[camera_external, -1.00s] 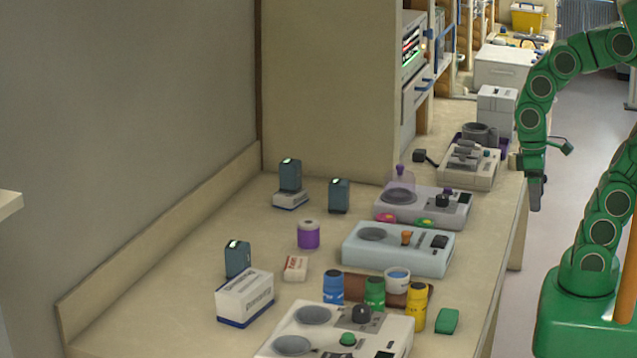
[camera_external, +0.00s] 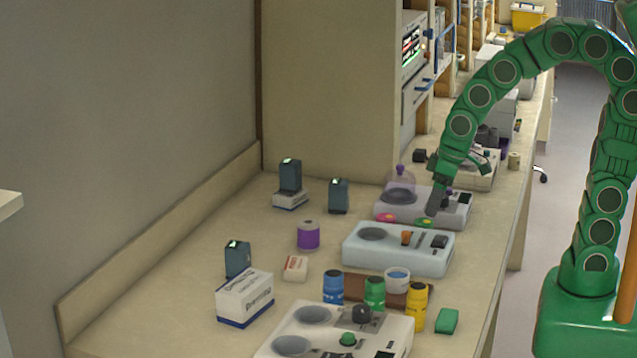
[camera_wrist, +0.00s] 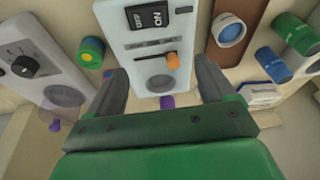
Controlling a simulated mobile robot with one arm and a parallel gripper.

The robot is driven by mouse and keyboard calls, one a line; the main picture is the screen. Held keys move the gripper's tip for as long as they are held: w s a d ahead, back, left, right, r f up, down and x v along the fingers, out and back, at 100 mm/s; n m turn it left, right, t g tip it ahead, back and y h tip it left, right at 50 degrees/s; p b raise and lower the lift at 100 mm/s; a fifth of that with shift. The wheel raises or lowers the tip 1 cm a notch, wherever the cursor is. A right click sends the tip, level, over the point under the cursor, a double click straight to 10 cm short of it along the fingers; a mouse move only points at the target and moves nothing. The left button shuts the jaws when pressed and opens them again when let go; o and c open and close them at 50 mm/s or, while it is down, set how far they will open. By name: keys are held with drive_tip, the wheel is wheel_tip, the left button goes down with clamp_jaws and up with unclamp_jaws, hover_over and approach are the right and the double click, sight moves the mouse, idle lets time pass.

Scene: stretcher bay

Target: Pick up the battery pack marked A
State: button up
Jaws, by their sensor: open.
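Three dark teal battery packs stand on the bench in the external view. One pack (camera_external: 290,174) is on top of a small white box, one pack (camera_external: 339,195) stands to its right, and one pack (camera_external: 237,258) stands nearer, behind a white-and-blue carton. Their letters are too small to read, so I cannot tell which is marked A. My gripper (camera_external: 434,208) is over the back device at the bench's right side, to the right of all three packs. In the wrist view my gripper (camera_wrist: 162,75) is open and empty; I make out no pack there.
A pale blue device (camera_external: 398,262) and a grey device (camera_external: 396,208) stand near my gripper. A purple-labelled jar (camera_external: 308,235), white-and-blue carton (camera_external: 245,303) and several bottles, including a blue one (camera_external: 333,288), are nearer. Bare bench lies left of the jar.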

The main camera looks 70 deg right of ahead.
drive_tip(key=w+a+f+t, duration=0.2)
drive_tip(key=w+a+t, duration=0.15)
drive_tip(key=w, duration=0.75)
drive_tip(key=w+a+f+t, duration=0.15)
drive_tip(key=w+a, duration=0.35)
drive_tip(key=w, duration=0.5)
drive_tip(key=t, duration=0.5)
approach(230, 251)
drive_tip(key=shift+n+y, duration=0.4)
drive_tip(key=w+d+f, duration=0.3)
drive_tip(key=shift+w+d, duration=0.1)
drive_tip(key=shift+a+r+x, duration=0.1)
drive_tip(key=shift+x, duration=1.8)
drive_tip(key=shift+a+r+x, duration=0.1)
drive_tip(key=shift+x, duration=1.75)
drive_tip(key=shift+w, duration=0.1)
drive_tip(key=shift+c, duration=0.3)
drive_tip(key=c, duration=1.3)
drive_tip(key=shift+r, duration=0.15)
drive_tip(key=shift+c, duration=0.2)
